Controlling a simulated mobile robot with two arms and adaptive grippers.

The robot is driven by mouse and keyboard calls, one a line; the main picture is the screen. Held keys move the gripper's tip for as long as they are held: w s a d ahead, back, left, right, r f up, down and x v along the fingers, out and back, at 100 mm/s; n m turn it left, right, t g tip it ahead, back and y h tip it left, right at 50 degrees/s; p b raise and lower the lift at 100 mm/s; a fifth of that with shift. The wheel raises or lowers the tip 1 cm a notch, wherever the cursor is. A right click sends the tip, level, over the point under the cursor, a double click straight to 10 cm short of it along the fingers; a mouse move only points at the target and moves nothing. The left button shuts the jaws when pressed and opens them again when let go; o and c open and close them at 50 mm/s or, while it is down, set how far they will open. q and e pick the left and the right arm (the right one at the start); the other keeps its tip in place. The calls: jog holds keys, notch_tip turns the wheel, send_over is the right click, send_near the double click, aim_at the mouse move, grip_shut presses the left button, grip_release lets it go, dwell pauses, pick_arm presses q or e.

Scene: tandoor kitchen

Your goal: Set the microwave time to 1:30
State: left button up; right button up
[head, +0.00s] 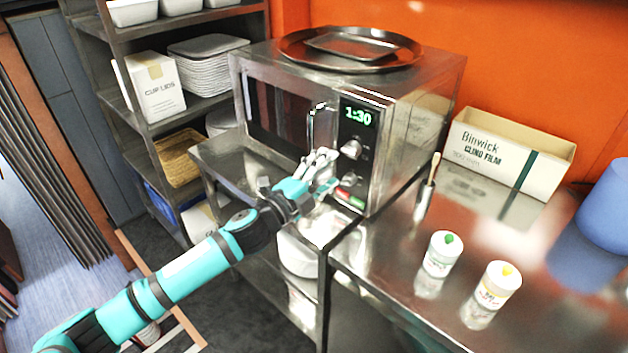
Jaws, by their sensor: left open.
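The steel microwave (403,118) stands on a metal shelf unit against the orange wall, with its door on the left and its control panel on the right of its front. Its green display (358,115) reads 1:30. A round knob (351,149) sits below the display. Lower on the panel are another control and red and green buttons (349,198). My left gripper (322,163) is open in front of the lower part of the microwave, just left of the panel. It hides part of the front there, and I cannot tell whether it touches it. My right gripper is not in view.
A round tray (300,51) lies on the microwave. Right of it, a steel counter (405,262) holds a cling film box (503,160), a brush and two white bottles (442,252). A shelf rack (143,128) with boxes and plates stands at the left.

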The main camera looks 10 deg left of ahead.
pick_arm(q)
jog(key=shift+v, duration=2.4)
jog(key=shift+f, duration=0.1)
